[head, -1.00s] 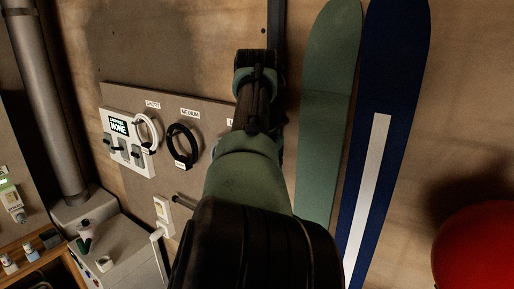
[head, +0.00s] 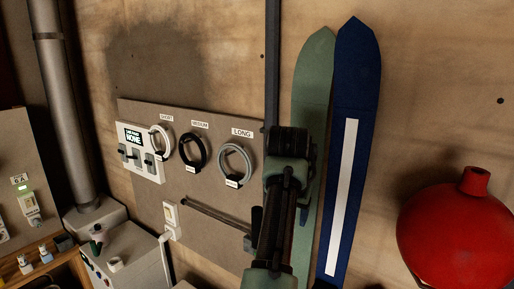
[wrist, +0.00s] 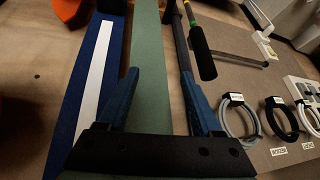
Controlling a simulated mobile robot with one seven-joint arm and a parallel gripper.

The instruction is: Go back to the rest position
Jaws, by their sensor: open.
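My gripper (wrist: 160,76) is open in the wrist view, with a finger on each side and nothing between them. The green board (wrist: 150,50) shows behind the gap. The arm stands in front of the lower part of the green board (head: 313,85).
A blue board (head: 352,90) leans beside the green one. A panel (head: 215,210) carries white, black and grey cable loops. A red tank (head: 455,235) is at the right. A black-gripped rod (wrist: 202,58) is close to the right finger.

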